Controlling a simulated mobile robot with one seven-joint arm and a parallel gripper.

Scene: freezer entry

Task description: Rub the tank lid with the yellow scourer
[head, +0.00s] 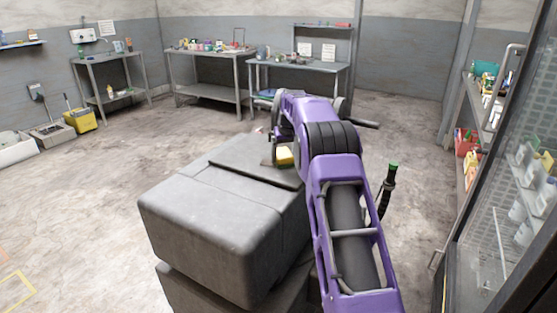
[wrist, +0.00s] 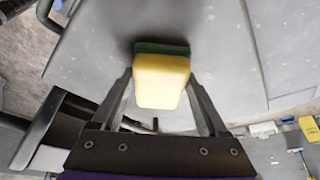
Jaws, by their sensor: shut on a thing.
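The yellow scourer (wrist: 160,80) is a yellow sponge block with a dark green pad on its far side. My gripper (wrist: 160,92) is shut on it, one finger at each side. The green pad faces the grey tank lid (wrist: 215,50) in the wrist view, close to it; I cannot tell whether they touch. In the head view the scourer (head: 285,156) shows as a small yellow patch beside my purple arm, over the far right part of the lid (head: 205,205). My arm hides most of the gripper there.
Grey work tables (head: 210,54) with small items stand along the back wall. A yellow bucket (head: 80,120) stands at the left. Shelving (head: 468,140) and a glass-fronted door (head: 505,200) are close on the right. The floor left of the tank is clear.

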